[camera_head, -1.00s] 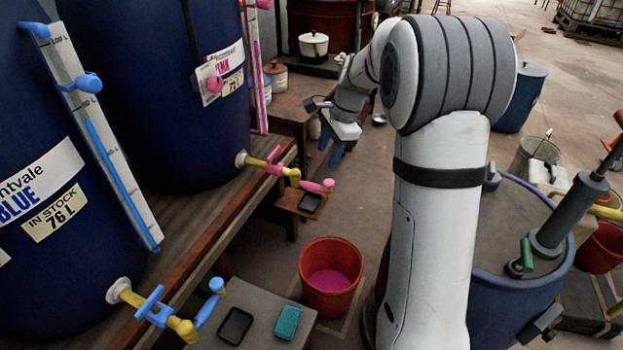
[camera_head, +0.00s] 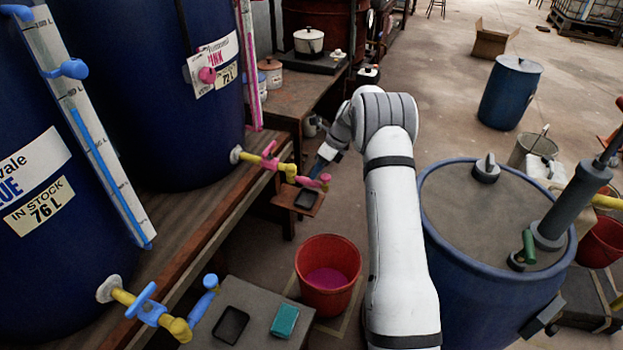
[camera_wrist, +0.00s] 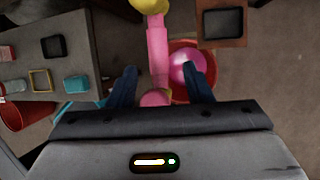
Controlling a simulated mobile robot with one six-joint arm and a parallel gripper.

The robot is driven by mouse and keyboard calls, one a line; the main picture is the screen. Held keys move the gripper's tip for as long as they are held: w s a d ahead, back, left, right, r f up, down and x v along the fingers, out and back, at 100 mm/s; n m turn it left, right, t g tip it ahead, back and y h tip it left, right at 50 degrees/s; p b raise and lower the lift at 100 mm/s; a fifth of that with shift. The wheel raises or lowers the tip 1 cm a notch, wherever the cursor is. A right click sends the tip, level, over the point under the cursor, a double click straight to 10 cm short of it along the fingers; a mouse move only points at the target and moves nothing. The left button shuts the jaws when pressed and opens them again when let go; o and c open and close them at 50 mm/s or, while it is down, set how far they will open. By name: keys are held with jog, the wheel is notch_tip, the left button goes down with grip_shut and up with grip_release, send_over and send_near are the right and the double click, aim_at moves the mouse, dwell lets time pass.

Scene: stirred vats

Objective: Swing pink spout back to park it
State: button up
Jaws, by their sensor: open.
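The pink spout (camera_head: 312,181) hangs off the yellow pipe of the pink vat's tap and points out to the right, at the small wooden drip shelf. In the wrist view the pink spout (camera_wrist: 158,55) runs down between my two blue fingers, its rounded end near the palm. My gripper (camera_wrist: 157,75) is open, one finger on each side of the spout, with gaps showing. In the head view my gripper (camera_head: 322,162) is at the spout's outer end. The pink valve handle (camera_head: 269,156) sits on the pipe near the vat (camera_head: 150,110).
A red bucket (camera_head: 327,290) with pink liquid stands on the floor below and right. The drip shelf (camera_head: 290,200) holds a dark tray. A blue tap (camera_head: 208,295) and grey table (camera_head: 262,300) are in front. A lidded blue barrel (camera_head: 490,270) stands right.

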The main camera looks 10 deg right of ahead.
aim_at(310, 183)
jog(key=shift+x, duration=2.15)
jog(key=shift+c, duration=0.4)
grip_shut()
